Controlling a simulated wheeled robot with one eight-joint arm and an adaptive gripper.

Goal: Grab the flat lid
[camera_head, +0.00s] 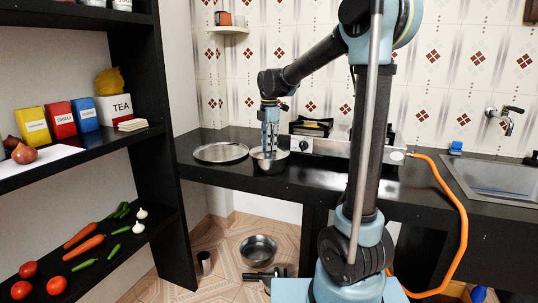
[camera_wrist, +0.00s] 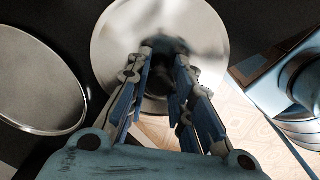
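A flat round metal disc with a raised rim (camera_head: 221,152) lies on the black counter, left of my gripper. It also shows at the left of the wrist view (camera_wrist: 36,78). A second round metal piece (camera_head: 283,155) sits on the counter near its front edge, directly under my gripper (camera_head: 269,150). In the wrist view this shiny piece (camera_wrist: 115,40) lies behind the fingers. I cannot tell which of the two is the flat lid. My gripper (camera_wrist: 167,60) points down with its fingers apart, over or at the second piece. Contact cannot be made out, and a dark blur shows between the fingertips.
A gas stove (camera_head: 312,143) stands right of my gripper, behind my arm. A sink (camera_head: 490,178) is at the far right. A black shelf (camera_head: 150,130) with food stands at the left. A metal bowl (camera_head: 258,250) lies on the floor below the counter. An orange hose (camera_head: 462,215) hangs at the right.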

